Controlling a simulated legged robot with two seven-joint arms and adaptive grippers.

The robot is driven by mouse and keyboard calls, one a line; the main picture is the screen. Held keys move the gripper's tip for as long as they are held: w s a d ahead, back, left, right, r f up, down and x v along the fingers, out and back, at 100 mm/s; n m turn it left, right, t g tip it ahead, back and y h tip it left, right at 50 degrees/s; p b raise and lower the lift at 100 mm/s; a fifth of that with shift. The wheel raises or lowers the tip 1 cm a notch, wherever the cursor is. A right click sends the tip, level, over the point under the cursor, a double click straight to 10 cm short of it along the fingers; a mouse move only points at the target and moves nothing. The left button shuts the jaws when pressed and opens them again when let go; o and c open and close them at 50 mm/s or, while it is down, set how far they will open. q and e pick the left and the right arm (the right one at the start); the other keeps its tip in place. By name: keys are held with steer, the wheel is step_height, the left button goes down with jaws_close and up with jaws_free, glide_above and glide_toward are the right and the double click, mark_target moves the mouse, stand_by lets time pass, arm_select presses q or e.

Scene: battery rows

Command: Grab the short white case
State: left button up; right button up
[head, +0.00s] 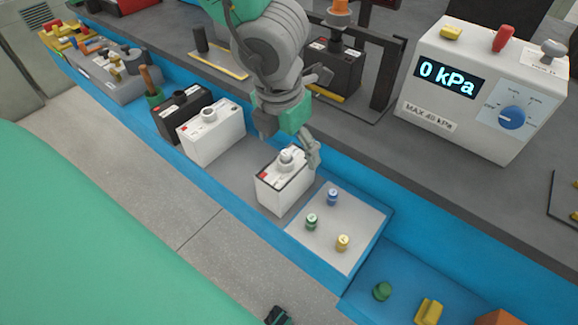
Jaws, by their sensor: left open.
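Two white cases stand in the blue-edged trough. The smaller, shorter-looking white case (283,190) has a grey cap and a small red mark on top, and stands beside the grey peg plate. The longer white case (211,138) stands further up and left. My left gripper (291,143) is open just above and behind the shorter case, with one finger near its right back edge. I cannot tell whether that finger touches it. The fingers hide part of the case's back. My right gripper is not in view.
A black case (181,112) stands close behind the longer white case. The grey plate (318,252) bears a blue, a green and a yellow knob. A white pressure box (450,115) reading 0 kPa stands at the right. The trough floor between the white cases is clear.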

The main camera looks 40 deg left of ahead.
mark_target(283, 153)
arm_select(q)
steer(key=f, duration=0.1)
steer(key=f+b, duration=0.1)
steer(key=f, duration=0.1)
steer(key=w+a+f, duration=0.1)
steer(key=shift+f+b, duration=0.35)
steer(key=shift+f, duration=0.05)
steer(key=shift+s+a+f, duration=0.1)
steer(key=shift+a+f, duration=0.15)
steer(key=shift+f, duration=0.2)
step_height(283, 153, down, 4)
steer(key=b, duration=0.3)
steer(key=shift+d+r, duration=0.1)
steer(key=shift+d, duration=0.05)
steer(key=shift+w+d+f, duration=0.2)
steer(key=shift+w+f, duration=0.1)
steer(key=shift+f, duration=0.05)
steer(key=shift+r, duration=0.1)
steer(key=shift+a, duration=0.25)
steer(key=c, duration=1.5)
